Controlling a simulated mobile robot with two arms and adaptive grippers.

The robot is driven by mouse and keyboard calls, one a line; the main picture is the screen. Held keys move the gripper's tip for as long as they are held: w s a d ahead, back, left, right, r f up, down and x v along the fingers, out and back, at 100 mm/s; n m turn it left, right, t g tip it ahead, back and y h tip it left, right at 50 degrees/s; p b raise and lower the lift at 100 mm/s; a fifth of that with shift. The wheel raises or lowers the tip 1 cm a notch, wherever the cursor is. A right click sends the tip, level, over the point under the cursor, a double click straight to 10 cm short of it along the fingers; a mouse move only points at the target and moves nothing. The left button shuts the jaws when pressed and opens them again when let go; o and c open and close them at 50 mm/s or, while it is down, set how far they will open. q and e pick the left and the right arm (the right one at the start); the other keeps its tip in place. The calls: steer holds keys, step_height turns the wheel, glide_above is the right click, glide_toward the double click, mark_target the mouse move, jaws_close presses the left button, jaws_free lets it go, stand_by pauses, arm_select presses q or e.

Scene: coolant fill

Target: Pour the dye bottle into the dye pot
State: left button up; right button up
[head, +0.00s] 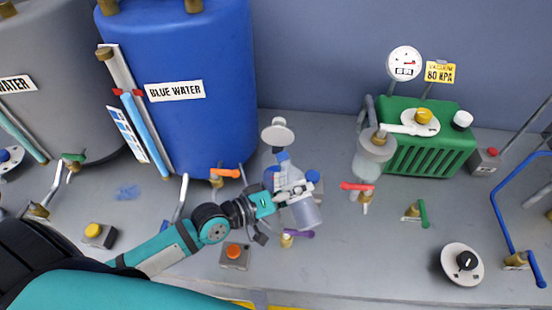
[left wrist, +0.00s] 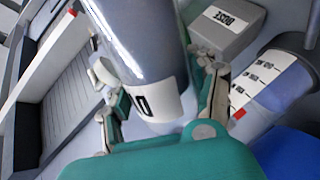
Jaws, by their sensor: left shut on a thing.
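My left gripper (head: 284,197) is shut on a grey translucent bottle (head: 306,213). In the left wrist view the gripper's fingers (left wrist: 160,98) lie on either side of this bottle (left wrist: 138,45). It has a white label with a dark letter that looks like a D, so it seems to be the dye bottle. In the head view it looks tilted. A blue-tinted vessel (head: 269,178) stands just behind the gripper, partly hidden; I cannot tell whether it is the dye pot. My right gripper does not show.
A blue water tank (head: 205,100) stands behind at the left, with an orange-handled valve (head: 222,174). A red-handled valve (head: 357,187) below a clear cylinder (head: 371,165) and a green pump (head: 430,145) are at the right. A grey DOSE box (left wrist: 225,30) is near the bottle.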

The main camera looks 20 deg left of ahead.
arm_select(q)
steer(key=shift+s+d, duration=0.1)
steer(key=shift+w, duration=0.2)
steer(key=shift+s+f, duration=0.1)
steer(key=shift+s, duration=0.15)
steer(key=shift+w+f+b, duration=0.1)
steer(key=shift+w+b, duration=0.1)
steer(key=shift+b, duration=0.1)
steer(key=shift+s, duration=0.2)
steer(key=shift+w+f+n, duration=0.1)
steer(key=shift+w+n, duration=0.1)
steer(key=shift+n, duration=0.1)
steer(key=shift+s, duration=0.2)
steer(key=shift+w+f, duration=0.1)
steer(key=shift+w, duration=0.05)
stand_by(0.4)
steer(key=shift+s+b, duration=0.2)
steer(key=shift+b, duration=0.15)
